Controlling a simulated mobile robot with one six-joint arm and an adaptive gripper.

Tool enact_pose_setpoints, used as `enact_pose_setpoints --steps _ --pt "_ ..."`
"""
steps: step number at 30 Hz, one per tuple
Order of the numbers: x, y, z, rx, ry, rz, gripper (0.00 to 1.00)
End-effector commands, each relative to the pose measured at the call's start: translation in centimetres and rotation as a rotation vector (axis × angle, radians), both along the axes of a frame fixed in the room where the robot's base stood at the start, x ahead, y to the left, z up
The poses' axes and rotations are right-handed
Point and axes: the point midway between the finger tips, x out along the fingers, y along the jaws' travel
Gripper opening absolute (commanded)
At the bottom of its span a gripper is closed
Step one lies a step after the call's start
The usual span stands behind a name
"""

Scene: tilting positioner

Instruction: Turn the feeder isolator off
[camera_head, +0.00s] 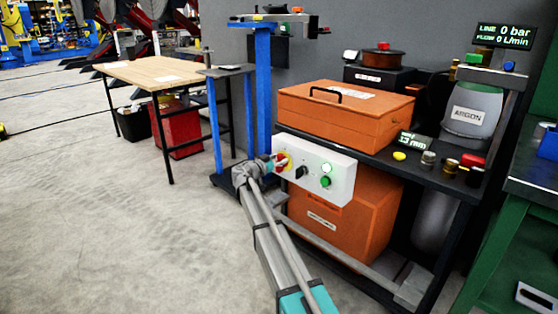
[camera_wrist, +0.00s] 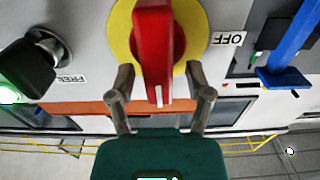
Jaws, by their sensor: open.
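The feeder isolator is a red handle (camera_wrist: 153,45) on a yellow round plate (camera_wrist: 122,30), on the pale control box (camera_head: 343,175). The handle also shows small in the head view (camera_head: 281,160). In the wrist view it points down toward my gripper, with a white mark at its tip. An OFF label (camera_wrist: 228,39), upside down, is right of the plate. My gripper (camera_wrist: 160,72) is open, one finger on each side of the handle's lower end, with visible gaps. In the head view my gripper (camera_head: 268,165) is at the box's left end, partly hiding the isolator.
A black selector knob (camera_head: 302,172) sits beside the isolator, with a FREE label (camera_wrist: 71,79) near it in the wrist view. A green lamp (camera_head: 326,168) is lit further right. An orange case (camera_head: 345,112) stands above and behind the box. Open floor lies to the left.

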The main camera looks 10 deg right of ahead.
Motion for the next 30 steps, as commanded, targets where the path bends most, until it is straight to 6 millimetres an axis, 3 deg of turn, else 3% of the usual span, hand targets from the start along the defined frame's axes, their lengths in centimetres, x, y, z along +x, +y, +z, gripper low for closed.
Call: enact_pose_setpoints --steps 8,19,30 --pt "0.04 0.00 0.00 0.000 0.000 0.001 0.66" --pt "0.04 0.08 0.00 0.000 0.000 0.001 0.01" --pt "0.15 0.16 0.01 -0.012 0.015 0.003 0.00"
